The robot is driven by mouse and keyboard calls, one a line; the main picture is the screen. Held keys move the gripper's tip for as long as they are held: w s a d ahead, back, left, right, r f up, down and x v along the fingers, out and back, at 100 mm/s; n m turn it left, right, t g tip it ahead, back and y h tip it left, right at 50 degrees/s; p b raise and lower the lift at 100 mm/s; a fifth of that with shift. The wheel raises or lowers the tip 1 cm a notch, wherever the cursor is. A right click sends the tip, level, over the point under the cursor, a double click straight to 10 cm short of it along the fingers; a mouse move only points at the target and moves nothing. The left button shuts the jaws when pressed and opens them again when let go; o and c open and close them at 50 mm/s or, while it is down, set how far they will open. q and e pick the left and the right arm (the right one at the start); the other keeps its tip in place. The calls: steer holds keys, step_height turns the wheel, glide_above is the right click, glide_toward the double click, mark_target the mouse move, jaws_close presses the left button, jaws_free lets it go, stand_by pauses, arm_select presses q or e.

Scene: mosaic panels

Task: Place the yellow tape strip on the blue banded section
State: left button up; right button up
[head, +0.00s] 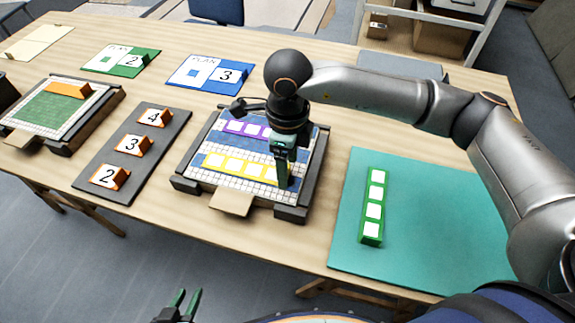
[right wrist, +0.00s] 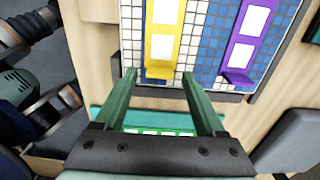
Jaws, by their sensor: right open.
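The yellow tape strip (head: 240,167), with white squares along it, lies on the tiled mosaic panel (head: 198,173) in the middle of the table. Blue and white tiles show around it; what lies directly under it is hidden. A purple strip (head: 247,129) lies roughly parallel, farther back on the panel. My right gripper (head: 283,184) is over the panel at the yellow strip's right end. In the right wrist view, its green fingers (right wrist: 163,88) are open, with the near end of the yellow strip (right wrist: 163,50) between them in the picture. My left gripper (head: 185,304) is open and empty at the bottom edge.
A green strip (head: 373,205) lies on a teal mat (head: 430,215) to the right. A dark tray (head: 140,140) with numbered orange blocks stands left of the panel. Another panel (head: 75,122) is farther left. Plan cards (head: 210,75) lie behind.

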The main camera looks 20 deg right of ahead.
step_height(320, 180, up, 11)
stand_by(0.3)
